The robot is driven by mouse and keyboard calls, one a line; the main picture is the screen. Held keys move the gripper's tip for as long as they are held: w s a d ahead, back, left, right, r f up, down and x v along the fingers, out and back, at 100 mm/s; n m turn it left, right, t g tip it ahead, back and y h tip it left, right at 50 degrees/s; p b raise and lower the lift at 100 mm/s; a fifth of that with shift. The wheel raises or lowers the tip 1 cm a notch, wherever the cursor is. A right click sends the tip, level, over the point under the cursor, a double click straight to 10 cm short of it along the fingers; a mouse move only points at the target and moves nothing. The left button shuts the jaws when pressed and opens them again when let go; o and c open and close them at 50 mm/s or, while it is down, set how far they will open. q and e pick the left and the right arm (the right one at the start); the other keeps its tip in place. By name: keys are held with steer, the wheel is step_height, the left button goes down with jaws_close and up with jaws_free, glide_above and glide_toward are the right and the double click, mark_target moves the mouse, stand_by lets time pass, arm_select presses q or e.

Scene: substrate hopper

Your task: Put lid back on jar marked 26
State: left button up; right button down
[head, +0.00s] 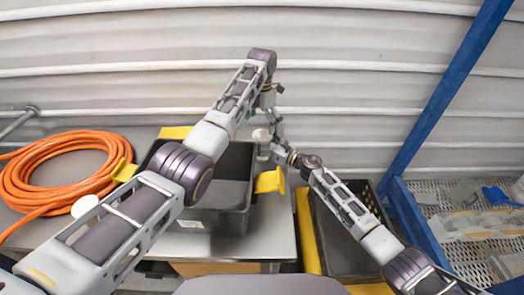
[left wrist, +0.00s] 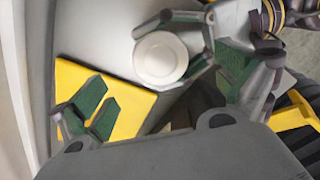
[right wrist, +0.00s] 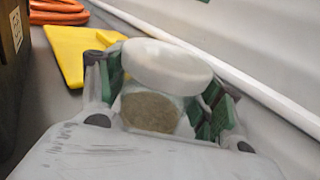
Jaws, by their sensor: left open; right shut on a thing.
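My right gripper (head: 274,152) is shut on a jar (right wrist: 150,112) with brown contents, between its green-padded fingers in the right wrist view. A white round lid (right wrist: 168,66) sits at the jar's top; I cannot tell whether it is seated. The lid shows from above in the left wrist view (left wrist: 160,57), and small and white in the head view (head: 262,135). No number 26 is readable on the jar.
A dark bin (head: 238,160) with yellow flaps stands on the grey bench (head: 273,237). An orange hose coil (head: 65,170) lies at left. A white round thing (head: 85,206) shows beside my left arm. A black crate (head: 345,260) and blue frame (head: 440,100) are at right.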

arm_select(q)
step_height(320, 180, up, 11)
stand_by(0.7)
arm_select(e)
steer(key=shift+c, duration=1)
jaws_free()
steer(key=shift+s+d, duration=0.1)
steer(key=shift+v, duration=5.9)
